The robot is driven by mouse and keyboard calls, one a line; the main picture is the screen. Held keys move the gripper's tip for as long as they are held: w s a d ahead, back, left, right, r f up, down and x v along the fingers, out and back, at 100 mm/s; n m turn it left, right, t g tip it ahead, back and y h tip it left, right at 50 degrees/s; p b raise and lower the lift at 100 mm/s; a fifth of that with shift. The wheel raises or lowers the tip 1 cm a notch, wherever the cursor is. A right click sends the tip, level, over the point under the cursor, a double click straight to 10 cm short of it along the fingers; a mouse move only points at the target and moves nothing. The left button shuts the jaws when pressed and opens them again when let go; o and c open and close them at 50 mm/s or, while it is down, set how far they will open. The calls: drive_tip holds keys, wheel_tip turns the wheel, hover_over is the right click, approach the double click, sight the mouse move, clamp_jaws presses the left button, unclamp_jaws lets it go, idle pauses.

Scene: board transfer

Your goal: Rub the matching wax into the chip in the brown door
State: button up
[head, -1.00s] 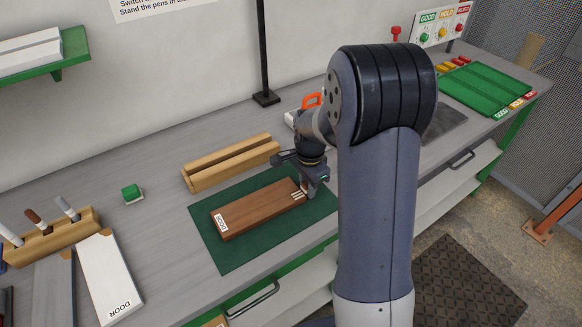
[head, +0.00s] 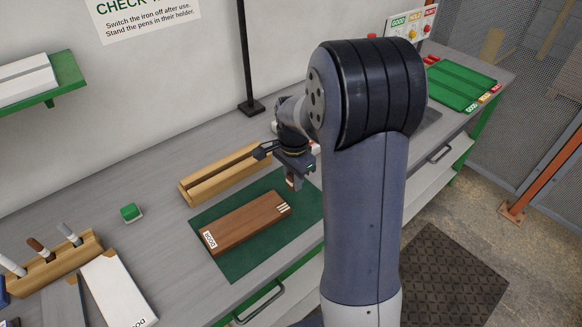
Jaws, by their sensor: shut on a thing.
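The brown door (head: 243,224) lies flat on a dark green mat (head: 240,262), with a white "DOOR" label at its left end. Several short pale marks (head: 283,208) show near its right end; I cannot make out which is the chip. My gripper (head: 292,184) is above and just behind the door's right end, pointing down. It is shut on a small brownish piece, perhaps the wax, mostly hidden between the fingers. The piece looks clear of the door.
A grooved wooden block (head: 222,174) stands behind the mat. A green block (head: 131,213) sits to the left. A wooden holder (head: 60,263) with several pens and a white door (head: 118,290) are at the lower left. A green tray (head: 462,82) is far right.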

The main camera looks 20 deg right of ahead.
drive_tip(key=shift+r+p, duration=0.5)
drive_tip(key=shift+r, duration=0.55)
